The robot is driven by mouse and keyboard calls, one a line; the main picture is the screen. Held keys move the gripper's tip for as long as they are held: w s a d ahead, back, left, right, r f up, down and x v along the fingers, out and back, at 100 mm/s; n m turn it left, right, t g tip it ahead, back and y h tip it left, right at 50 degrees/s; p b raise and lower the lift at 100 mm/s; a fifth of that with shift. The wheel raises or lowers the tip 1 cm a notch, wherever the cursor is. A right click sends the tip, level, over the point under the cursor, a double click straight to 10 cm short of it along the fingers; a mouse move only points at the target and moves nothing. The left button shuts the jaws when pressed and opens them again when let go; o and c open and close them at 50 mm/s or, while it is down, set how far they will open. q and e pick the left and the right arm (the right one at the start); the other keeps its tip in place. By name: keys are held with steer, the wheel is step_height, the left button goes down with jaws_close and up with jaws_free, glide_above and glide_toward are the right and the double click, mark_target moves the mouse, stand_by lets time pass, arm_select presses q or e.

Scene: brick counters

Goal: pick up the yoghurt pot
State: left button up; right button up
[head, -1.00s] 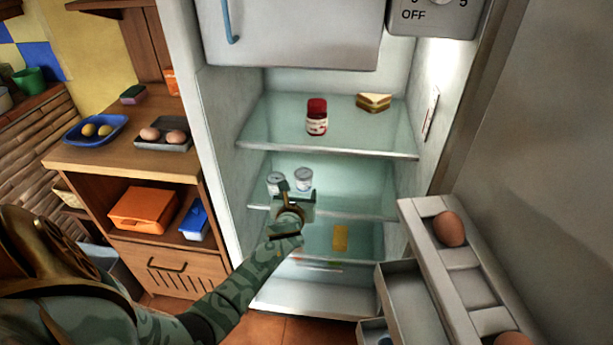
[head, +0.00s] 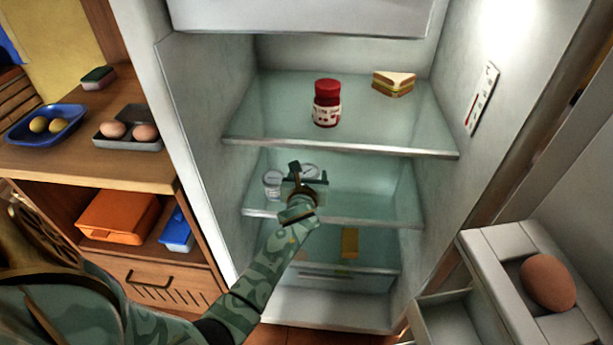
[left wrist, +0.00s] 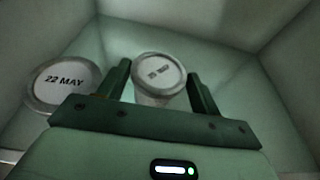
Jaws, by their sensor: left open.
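Two white pots stand side by side on the fridge's middle shelf. The left pot (head: 272,186) shows in the left wrist view (left wrist: 62,84) with "22 MAY" on its lid. The right pot (head: 310,170) is partly hidden behind my gripper in the head view. In the left wrist view the right pot (left wrist: 160,76) has a dated lid, too small to read surely. My left gripper (head: 307,177) is open, and in the left wrist view its fingers (left wrist: 161,82) appear on either side of the right pot. I cannot tell whether they touch it. My right gripper is not in view.
The upper glass shelf (head: 340,147) holds a red-lidded jar (head: 326,103) and a sandwich (head: 393,84). A yellow block (head: 349,243) lies below the middle shelf. The door rack with an egg (head: 547,281) stands at right. A wooden counter (head: 90,170) is at left.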

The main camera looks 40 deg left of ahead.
arm_select(q)
steer(key=shift+r, duration=0.15)
steer(key=c, duration=0.7)
steer(key=shift+c, duration=0.2)
